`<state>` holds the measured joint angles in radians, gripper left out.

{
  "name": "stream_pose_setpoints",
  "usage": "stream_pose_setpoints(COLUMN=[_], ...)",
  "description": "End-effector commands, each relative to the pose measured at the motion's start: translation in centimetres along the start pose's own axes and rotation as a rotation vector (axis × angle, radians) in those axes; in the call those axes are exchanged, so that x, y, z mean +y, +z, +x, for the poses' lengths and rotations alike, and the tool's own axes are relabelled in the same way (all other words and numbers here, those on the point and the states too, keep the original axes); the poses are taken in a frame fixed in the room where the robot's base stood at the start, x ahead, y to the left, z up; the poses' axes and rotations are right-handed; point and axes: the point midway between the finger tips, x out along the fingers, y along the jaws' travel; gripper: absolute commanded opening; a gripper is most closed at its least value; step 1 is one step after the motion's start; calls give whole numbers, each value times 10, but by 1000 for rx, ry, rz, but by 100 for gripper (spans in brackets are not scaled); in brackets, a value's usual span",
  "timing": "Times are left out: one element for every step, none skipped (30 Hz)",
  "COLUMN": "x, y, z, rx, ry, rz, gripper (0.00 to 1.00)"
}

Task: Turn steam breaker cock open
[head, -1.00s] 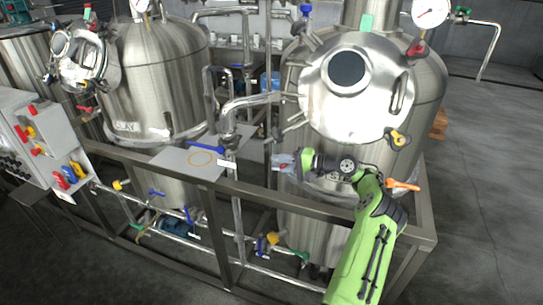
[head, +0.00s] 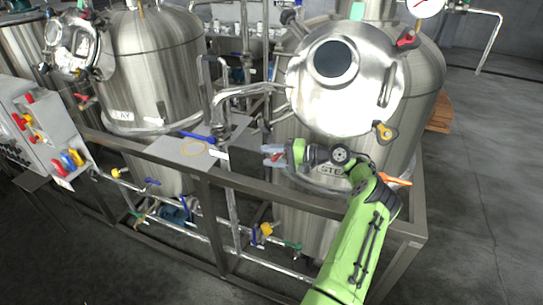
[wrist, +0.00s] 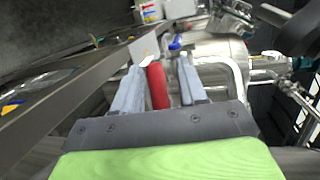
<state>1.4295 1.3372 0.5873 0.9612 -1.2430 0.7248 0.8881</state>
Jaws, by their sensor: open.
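My gripper (head: 272,155) is in front of the right-hand steel tank (head: 300,222), beside its partly hidden "STE..." label (head: 330,170). In the wrist view, its two grey fingers (wrist: 160,64) are apart. A red handle (wrist: 157,86) lies lengthwise between them, nearer the left finger, with a visible gap to the right one. A bit of red (head: 276,157) also shows between the fingers in the head view. I see no label naming the steam breaker cock, and the red handle's valve body is hidden.
A dark metal frame rail (head: 300,201) runs below the gripper. A grey plate (head: 172,150) with a blue handle (head: 197,137) is to the left. An orange handle (head: 397,181) is by my arm. A control box (head: 35,120) with colored knobs stands far left.

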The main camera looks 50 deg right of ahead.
Motion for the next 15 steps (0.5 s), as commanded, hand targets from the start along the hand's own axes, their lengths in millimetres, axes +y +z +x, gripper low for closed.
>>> stream_pose_setpoints(x=[0,0,0,0,0,0,0,0,1,1,1,1,1,1,1], y=[0,0,0,0,0,0,0,0,0,-1,-1,-1,-1,-1,-1], z=[0,0,0,0,0,0,-1,-2,-6,-10,-15,-24,-32,-40,-52], rx=[0,0,-1,-1,-1,-1,0,0,1,3,3,4,6,6,6], ry=[0,0,0,1,1,1,0,0,0,-1,-2,-2,-3,-5,-5], rz=[0,0,0,0,0,0,0,0,0,0,0,0,0,-1,0], gripper=[42,42,42,42,42,42,42,42,42,42,42,42,42,42,42])
